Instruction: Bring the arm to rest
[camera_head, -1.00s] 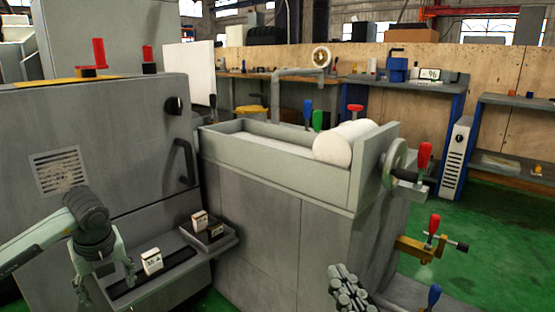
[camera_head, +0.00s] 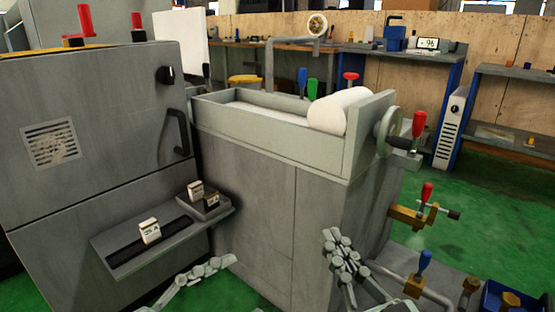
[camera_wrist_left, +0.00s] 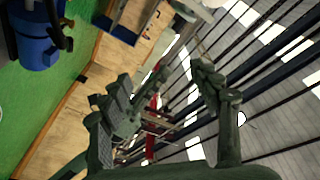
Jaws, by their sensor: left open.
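My left gripper (camera_wrist_left: 180,72) is open in the left wrist view, its two dark jointed fingers spread with nothing between them. In the head view, part of my left gripper (camera_head: 205,272) shows low in front of the grey machine's ledge, cut off by the bottom edge. My right gripper (camera_head: 346,256) is in front of the machine's lower right side in the head view. Its grey finger links are bunched toward the camera, and I cannot tell whether they are parted. I see no object held in it.
The grey grinder (camera_head: 265,215) stands close ahead, with a white cylinder (camera_head: 338,110) on top and a handwheel (camera_head: 388,130) at right. Green floor is open beyond.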

